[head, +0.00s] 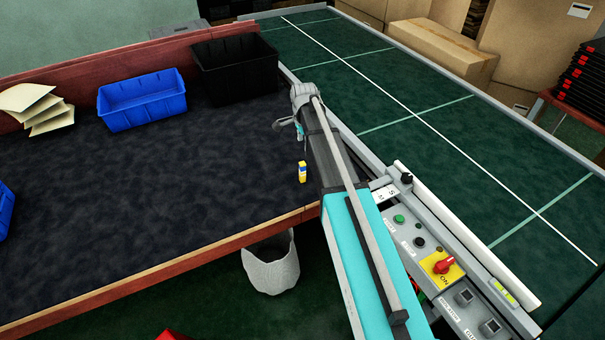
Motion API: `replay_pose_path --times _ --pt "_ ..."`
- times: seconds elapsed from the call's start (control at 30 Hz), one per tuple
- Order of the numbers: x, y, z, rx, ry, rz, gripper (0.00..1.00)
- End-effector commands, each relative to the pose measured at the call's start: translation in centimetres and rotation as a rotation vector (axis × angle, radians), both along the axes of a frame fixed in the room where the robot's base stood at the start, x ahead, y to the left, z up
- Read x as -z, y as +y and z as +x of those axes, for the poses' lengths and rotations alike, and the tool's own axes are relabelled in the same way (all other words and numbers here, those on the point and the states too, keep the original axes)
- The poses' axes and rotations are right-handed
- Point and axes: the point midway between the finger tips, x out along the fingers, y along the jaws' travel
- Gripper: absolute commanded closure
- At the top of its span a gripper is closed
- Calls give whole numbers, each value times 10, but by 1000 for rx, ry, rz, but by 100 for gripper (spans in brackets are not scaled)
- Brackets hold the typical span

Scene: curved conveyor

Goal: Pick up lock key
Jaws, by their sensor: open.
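No thing that I can surely tell as the lock key shows in the head view. A small yellow item with a white and blue part (302,172) stands on the dark table top, left of my arm; it is too small to tell what it is. A red rotary switch (444,266) sits on a yellow plate on the control panel. My gripper (298,130) is at the far end of my arm, above the table's right side, beyond the yellow item and apart from it. Its fingers are small and partly hidden by the arm, open, with nothing seen in them.
A blue bin (142,100) and a black crate (236,72) stand at the table's back. Tan envelopes (38,108) lie at the left. The green conveyor (420,120) and grey control panel (410,232) lie to the right. A white waste bin (271,268) stands below the table edge. The table middle is clear.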

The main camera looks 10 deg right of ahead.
Motion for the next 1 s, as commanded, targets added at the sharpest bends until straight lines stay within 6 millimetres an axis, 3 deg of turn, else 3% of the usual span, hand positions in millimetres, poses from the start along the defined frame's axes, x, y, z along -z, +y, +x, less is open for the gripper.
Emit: replay_pose_path --times 1.0 --pt "78 1 0 -1 0 0 29"
